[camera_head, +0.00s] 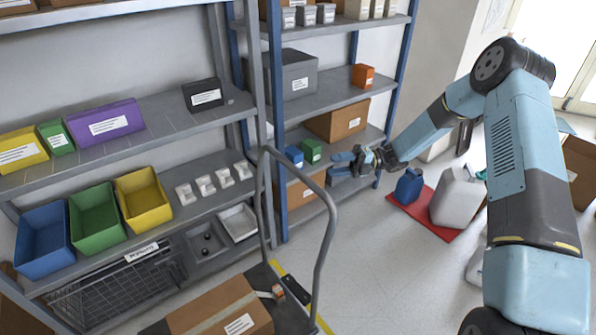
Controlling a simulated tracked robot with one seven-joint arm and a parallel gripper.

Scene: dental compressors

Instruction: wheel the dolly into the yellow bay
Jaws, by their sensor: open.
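The dolly has a grey tubular push handle (328,225) standing upright in the lower middle and a dark platform (290,318) at the bottom edge. A taped cardboard box (225,308) rides on it, with a small orange-and-dark item beside it. A yellow floor line (279,268) shows by the platform's far edge; the rest of the bay is hidden or out of frame, so I cannot tell how the dolly sits in it. My gripper (337,164) is open and empty, to the right of the handle, in front of the blue-framed shelf.
Shelves with bins and boxes line the left (190,115) and back (335,85). A red mat (447,232) holds a blue canister (409,187) and a white jug (457,202) at right. Floor (390,275) between dolly and mat is clear.

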